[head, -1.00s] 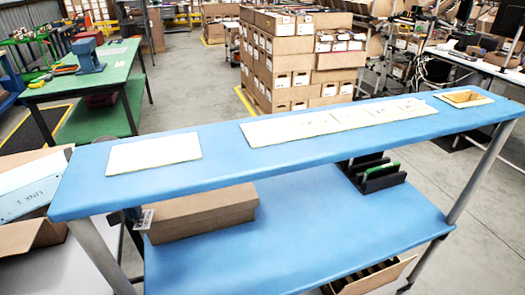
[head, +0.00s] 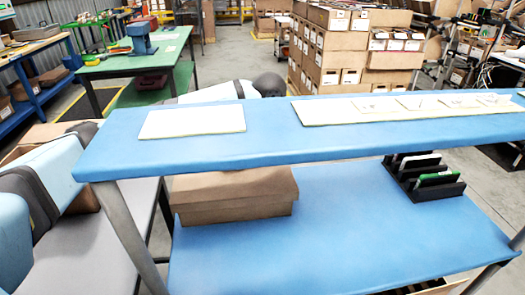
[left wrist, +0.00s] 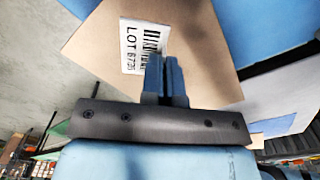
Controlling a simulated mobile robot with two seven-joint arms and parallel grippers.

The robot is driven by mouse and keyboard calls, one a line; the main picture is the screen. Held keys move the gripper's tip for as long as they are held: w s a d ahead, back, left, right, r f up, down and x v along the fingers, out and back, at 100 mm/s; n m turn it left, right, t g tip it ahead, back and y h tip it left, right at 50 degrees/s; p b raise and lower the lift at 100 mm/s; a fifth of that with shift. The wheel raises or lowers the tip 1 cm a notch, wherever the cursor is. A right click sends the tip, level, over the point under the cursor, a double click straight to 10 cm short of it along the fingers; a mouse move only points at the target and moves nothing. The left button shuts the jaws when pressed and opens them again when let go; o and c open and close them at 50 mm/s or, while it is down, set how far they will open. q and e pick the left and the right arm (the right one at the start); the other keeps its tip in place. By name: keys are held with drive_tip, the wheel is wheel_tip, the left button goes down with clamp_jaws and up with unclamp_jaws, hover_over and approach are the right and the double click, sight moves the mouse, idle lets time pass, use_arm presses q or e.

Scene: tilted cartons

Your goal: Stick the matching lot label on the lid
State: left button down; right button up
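A closed brown carton with a lid (head: 235,207) sits on the lower blue shelf, under the upper shelf, in the head view. The left wrist view shows a brown cardboard face (left wrist: 195,50) with a white barcode label (left wrist: 131,45) that reads LOT and a number I cannot read surely. My left gripper (left wrist: 166,62) has its blue fingers close together in front of this label, covering its right edge. I see nothing clearly held between them. A pale strip with several labels (head: 345,113) lies on the upper shelf. My right gripper is not in view.
A pale rectangular panel (head: 190,122) lies at the upper shelf's left. The upper shelf (head: 270,135) overhangs the carton. A black rack (head: 415,190) holding upright cards stands right on the lower shelf. Bare lower shelf (head: 330,235) lies between carton and rack.

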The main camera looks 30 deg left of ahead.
sight(261, 172)
use_arm(q)
drive_tip(key=n, duration=0.2)
drive_tip(key=a+n+b, duration=0.1)
drive_tip(key=n, duration=0.1)
drive_tip(key=a+n, duration=0.1)
drive_tip(key=n, duration=0.1)
drive_tip(key=shift+w+r+n+b, duration=0.25)
drive_tip(key=shift+r+n+b, duration=0.05)
drive_tip(key=shift+b, duration=0.05)
drive_tip(key=n, duration=0.2)
drive_tip(key=shift+a+r+n, duration=0.3)
drive_tip(key=shift+f+b, duration=0.45)
drive_tip(key=shift+b, duration=0.1)
drive_tip(key=shift+f+b, duration=0.45)
drive_tip(key=shift+f, duration=0.25)
wheel_tip(261, 172, down, 3)
drive_tip(key=shift+f+b, duration=0.15)
drive_tip(key=shift+b, duration=0.95)
drive_tip(key=shift+f, duration=0.45)
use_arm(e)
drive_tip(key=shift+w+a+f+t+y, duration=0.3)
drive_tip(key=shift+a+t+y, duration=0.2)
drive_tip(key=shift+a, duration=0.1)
use_arm(q)
drive_tip(key=shift+f+b, duration=0.2)
drive_tip(key=shift+b, duration=0.1)
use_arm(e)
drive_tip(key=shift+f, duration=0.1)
